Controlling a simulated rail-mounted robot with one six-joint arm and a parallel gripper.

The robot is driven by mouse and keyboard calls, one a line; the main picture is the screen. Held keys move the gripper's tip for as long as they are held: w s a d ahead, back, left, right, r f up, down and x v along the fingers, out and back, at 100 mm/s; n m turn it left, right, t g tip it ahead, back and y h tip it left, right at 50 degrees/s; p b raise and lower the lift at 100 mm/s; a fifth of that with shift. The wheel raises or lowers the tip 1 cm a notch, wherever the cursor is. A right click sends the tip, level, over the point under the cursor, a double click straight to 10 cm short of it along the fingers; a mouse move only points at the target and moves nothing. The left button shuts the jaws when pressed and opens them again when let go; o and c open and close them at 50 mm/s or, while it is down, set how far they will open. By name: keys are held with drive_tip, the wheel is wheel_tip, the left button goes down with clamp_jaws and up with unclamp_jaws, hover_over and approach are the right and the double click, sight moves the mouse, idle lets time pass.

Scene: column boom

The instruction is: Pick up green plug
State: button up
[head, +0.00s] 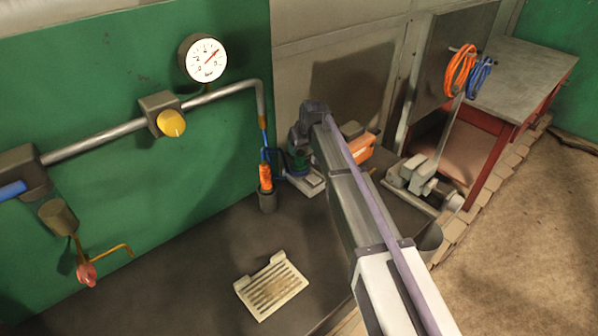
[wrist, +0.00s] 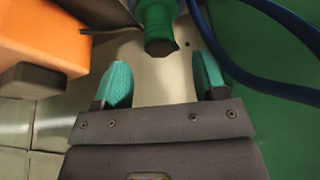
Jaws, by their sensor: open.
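The green plug (wrist: 158,20) is at the top middle of the wrist view, with a dark end pointing toward my gripper. My gripper (wrist: 162,78) is open, with two teal fingertip pads apart and nothing between them. The plug lies just beyond the fingertips, roughly in line with the gap, and its upper part is cut off by the frame. In the head view my arm reaches to the equipment by the wall. A small green part (head: 299,160) shows there beside the arm's end, partly hidden, and I cannot tell for sure that it is the plug.
A dark blue hose (wrist: 235,75) curves close to the right finger. An orange box (wrist: 40,45) stands at the left of the wrist view. In the head view, a pale slatted tray (head: 272,286) lies on the dark floor. A grey machine (head: 420,182) stands right of my arm.

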sight(300, 153)
drive_tip(key=b+x, duration=0.5)
drive_tip(key=shift+f, duration=0.15)
drive_tip(key=shift+r, duration=0.25)
drive_tip(key=c, duration=1.1)
